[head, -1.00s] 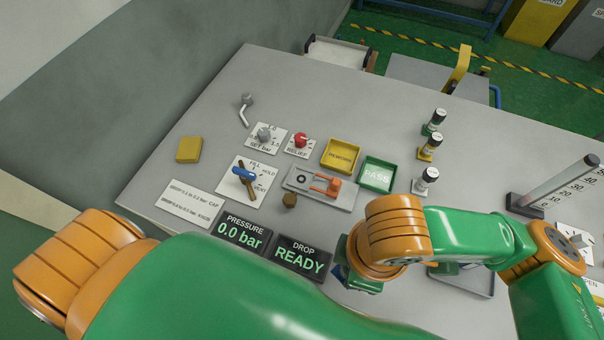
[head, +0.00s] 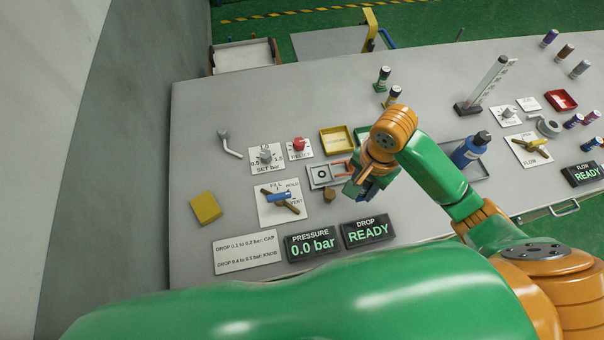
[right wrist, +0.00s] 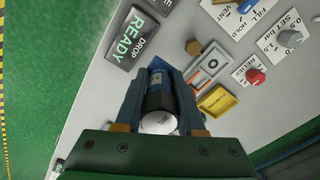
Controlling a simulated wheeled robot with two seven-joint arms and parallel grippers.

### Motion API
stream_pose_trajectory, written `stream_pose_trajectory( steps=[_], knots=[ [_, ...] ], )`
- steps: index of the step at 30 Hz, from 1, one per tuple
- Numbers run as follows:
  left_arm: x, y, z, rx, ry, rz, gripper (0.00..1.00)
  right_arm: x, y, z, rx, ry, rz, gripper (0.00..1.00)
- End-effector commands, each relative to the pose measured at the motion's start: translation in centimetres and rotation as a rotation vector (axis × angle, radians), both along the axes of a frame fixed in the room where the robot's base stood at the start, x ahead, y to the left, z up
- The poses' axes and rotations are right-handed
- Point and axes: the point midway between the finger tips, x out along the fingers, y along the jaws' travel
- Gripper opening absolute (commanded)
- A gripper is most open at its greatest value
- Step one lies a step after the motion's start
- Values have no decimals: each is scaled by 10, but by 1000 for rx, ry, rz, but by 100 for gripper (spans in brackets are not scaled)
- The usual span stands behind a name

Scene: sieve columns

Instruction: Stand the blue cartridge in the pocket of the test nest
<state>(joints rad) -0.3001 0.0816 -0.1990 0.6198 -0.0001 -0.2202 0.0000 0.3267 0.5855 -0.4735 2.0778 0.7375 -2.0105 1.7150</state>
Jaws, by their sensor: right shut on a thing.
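The blue cartridge (right wrist: 157,98) shows in the right wrist view, with a blue and white label, a dark band and a pale round end towards the camera. My right gripper (right wrist: 160,78) is shut on it, one finger on each side. In the head view my right gripper (head: 362,193) is above the table by the right end of the test nest; it hides the cartridge there. The test nest (head: 316,184) is a grey plate with a dark ringed pocket and an orange clamp. Its pocket is uncovered and shows in the right wrist view (right wrist: 211,64). My left gripper is out of view.
The yellow tray (head: 337,140) and partly hidden green tray stand behind the nest. A brown knob (head: 329,194) is in front. The PRESSURE display (head: 312,243) reads 0.0 bar; the DROP display (head: 368,230) reads READY.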

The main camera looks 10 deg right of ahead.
Motion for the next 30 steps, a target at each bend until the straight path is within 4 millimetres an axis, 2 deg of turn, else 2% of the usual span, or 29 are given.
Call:
stream_pose_trajectory(
  steps=[2,8,10,15,20,22,25,30],
  knots=[
    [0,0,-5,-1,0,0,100,8,1,-7,3,-1,-29,0],
    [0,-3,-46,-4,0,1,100,65,31,-44,8,-3,-26,0],
    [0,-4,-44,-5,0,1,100,83,38,-46,4,-3,-25,0],
    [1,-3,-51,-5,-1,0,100,110,51,-81,2,-1,-23,0],
    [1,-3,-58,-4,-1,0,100,121,56,-96,3,-2,-23,0],
    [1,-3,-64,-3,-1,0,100,127,58,-106,2,-3,-22,0],
    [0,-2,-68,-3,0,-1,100,125,57,-126,1,-1,-24,0],
    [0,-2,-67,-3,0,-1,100,125,57,-130,1,-3,-23,0]
  ],
)
